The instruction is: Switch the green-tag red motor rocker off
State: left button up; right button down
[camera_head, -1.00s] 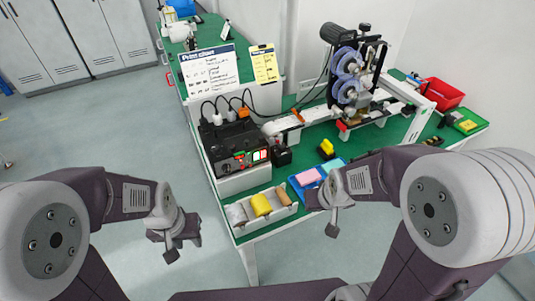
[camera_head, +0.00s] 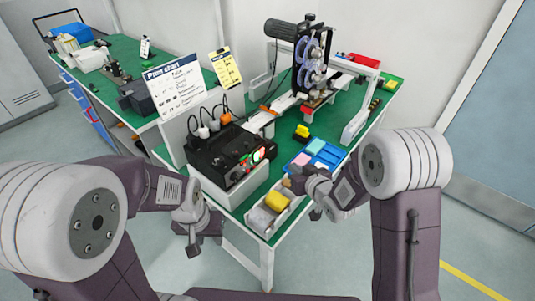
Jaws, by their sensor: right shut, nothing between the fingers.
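The black control box (camera_head: 220,154) stands on a white base at the near left corner of the green bench. Its front panel carries small red, white and green rockers or lamps (camera_head: 259,155). They are too small for me to tell which has the green tag or which way it is tipped. My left gripper (camera_head: 193,239) hangs in front of the bench, below and left of the box, touching nothing; its finger gap is unclear. My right gripper (camera_head: 316,213) is shut and empty near the bench's front edge, right of the box and apart from it.
A white bin (camera_head: 262,221) with a yellow item sits before the box. A blue tray (camera_head: 327,151) and a yellow-black item (camera_head: 302,132) lie to the right. A reel machine (camera_head: 311,65) stands behind. A print chart (camera_head: 174,86) stands at the left.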

aim_at(262, 153)
jog(key=shift+s+a+f, duration=0.2)
jog(key=shift+f, duration=0.6)
jog(key=shift+a, duration=0.1)
jog(key=w+a+r+p, duration=0.1)
jog(key=w+a, duration=0.4)
jog(key=a, duration=0.2)
jog(key=shift+r, duration=0.2)
jog(key=shift+w, duration=0.1)
dwell(1.5)
